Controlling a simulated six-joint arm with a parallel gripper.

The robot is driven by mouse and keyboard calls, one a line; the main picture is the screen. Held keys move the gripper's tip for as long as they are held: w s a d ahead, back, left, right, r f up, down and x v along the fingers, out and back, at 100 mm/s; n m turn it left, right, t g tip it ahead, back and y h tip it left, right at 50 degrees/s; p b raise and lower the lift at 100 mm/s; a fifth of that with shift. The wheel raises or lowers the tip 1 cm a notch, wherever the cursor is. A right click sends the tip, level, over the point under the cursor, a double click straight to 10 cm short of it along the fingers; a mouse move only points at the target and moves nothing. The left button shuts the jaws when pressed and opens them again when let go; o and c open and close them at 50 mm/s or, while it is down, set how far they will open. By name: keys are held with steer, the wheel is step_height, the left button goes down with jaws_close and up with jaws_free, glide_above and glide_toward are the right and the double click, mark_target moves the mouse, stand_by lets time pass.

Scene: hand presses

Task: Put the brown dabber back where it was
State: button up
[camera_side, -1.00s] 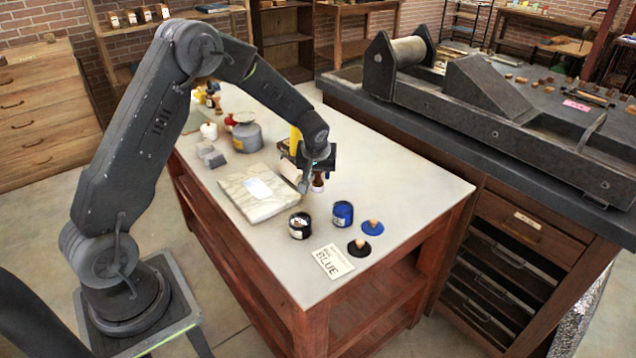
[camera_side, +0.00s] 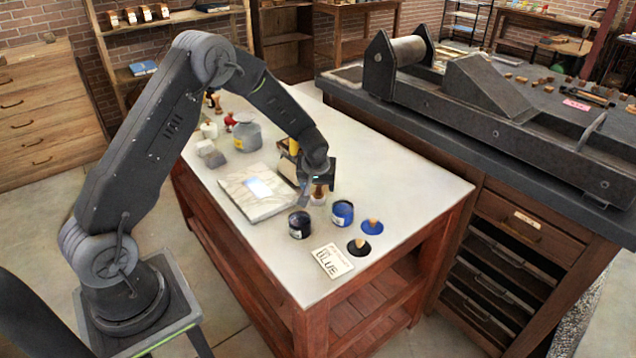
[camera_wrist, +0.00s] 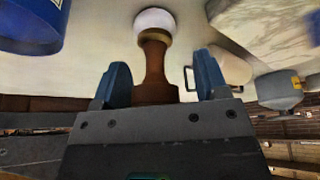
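The brown dabber (camera_side: 319,191) has a turned brown handle and a pale round head. It stands upright beneath my gripper (camera_side: 312,186), with its head at the table top (camera_side: 400,200), behind the ink cans. In the wrist view the dabber (camera_wrist: 155,65) is between the two blue-grey fingers of my gripper (camera_wrist: 160,80). The fingers are apart. Exact contact of the head with the table is hard to tell.
A black can (camera_side: 300,225) and a blue can (camera_side: 342,213) stand in front. A stone slab (camera_side: 254,194) lies left. The table's right side is clear.

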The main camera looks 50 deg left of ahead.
steer(key=shift+r, duration=0.15)
steer(key=s+d+r+m, duration=0.1)
steer(key=s+d+r, duration=0.35)
steer(key=r, duration=0.35)
steer(key=s+d+r+m+t+h, duration=0.1)
steer(key=s+d+r+m, duration=0.15)
steer(key=s+r, duration=0.35)
steer(key=s+d+r, duration=0.4)
steer(key=r, duration=0.5)
steer(key=s+d+r+m+h, duration=0.1)
steer(key=s+d+m, duration=0.1)
steer(key=s, duration=0.5)
steer(key=s+d+r+m+t+h, duration=0.1)
steer(key=s+d+m, duration=0.2)
steer(key=s, duration=0.5)
steer(key=shift+d+r, duration=0.35)
steer(key=shift+d, duration=0.05)
